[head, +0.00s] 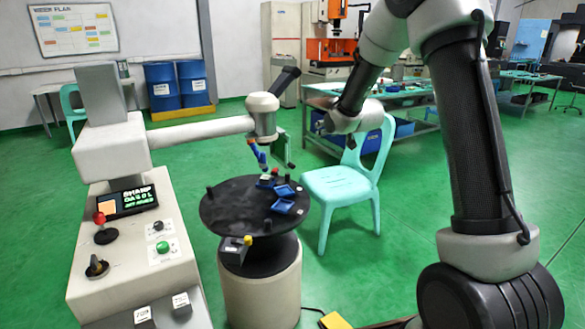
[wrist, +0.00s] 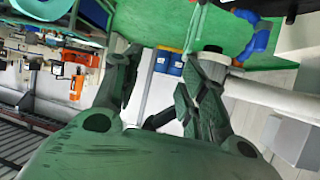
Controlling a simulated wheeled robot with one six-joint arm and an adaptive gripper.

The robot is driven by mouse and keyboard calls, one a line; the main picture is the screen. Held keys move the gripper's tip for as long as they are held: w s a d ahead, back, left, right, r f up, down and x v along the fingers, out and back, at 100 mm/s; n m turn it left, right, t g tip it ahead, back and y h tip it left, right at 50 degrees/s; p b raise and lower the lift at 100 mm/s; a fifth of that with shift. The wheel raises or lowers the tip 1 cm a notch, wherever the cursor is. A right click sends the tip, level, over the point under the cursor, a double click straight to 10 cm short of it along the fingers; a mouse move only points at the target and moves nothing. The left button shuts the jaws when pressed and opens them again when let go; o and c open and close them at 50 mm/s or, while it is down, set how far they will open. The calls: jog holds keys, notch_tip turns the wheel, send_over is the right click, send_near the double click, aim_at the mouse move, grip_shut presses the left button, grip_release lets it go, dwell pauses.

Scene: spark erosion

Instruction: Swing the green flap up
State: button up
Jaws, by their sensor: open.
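The green flap (head: 283,148) is a thin dark green panel. It hangs roughly upright just right of and below the white head of the machine arm, above the round black table. My gripper (head: 334,122) is to the right of the flap and a little higher in the picture, apart from it in the head view. Its fingers are hard to make out there. In the wrist view my gripper (wrist: 164,60) is open, with nothing between its two fingers. That view looks upside down, and I cannot surely tell the flap from the green floor in it.
The machine arm (head: 205,131) reaches over the black round table (head: 232,208), which holds blue trays (head: 283,206). A blue nozzle (head: 258,155) hangs beside the flap. A turquoise chair (head: 340,185) stands right of the table. A workbench (head: 400,90) is behind.

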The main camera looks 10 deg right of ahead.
jog(key=w+a+f+t+y, duration=0.1)
jog(key=w+a+f, duration=0.1)
jog(key=w+f, duration=0.3)
jog(key=w+a+f+t+y, duration=0.1)
jog(key=w+a+f+t, duration=0.15)
jog(key=f, duration=0.55)
jog(key=y, duration=0.2)
send_near(294, 167)
jog(key=x, duration=0.4)
jog(key=shift+n+t, duration=0.4)
jog(key=shift+t, duration=0.05)
jog(key=x, duration=0.7)
jog(key=shift+a+f, duration=0.1)
jog(key=shift+f, duration=0.2)
jog(key=shift+c, duration=0.4)
grip_shut()
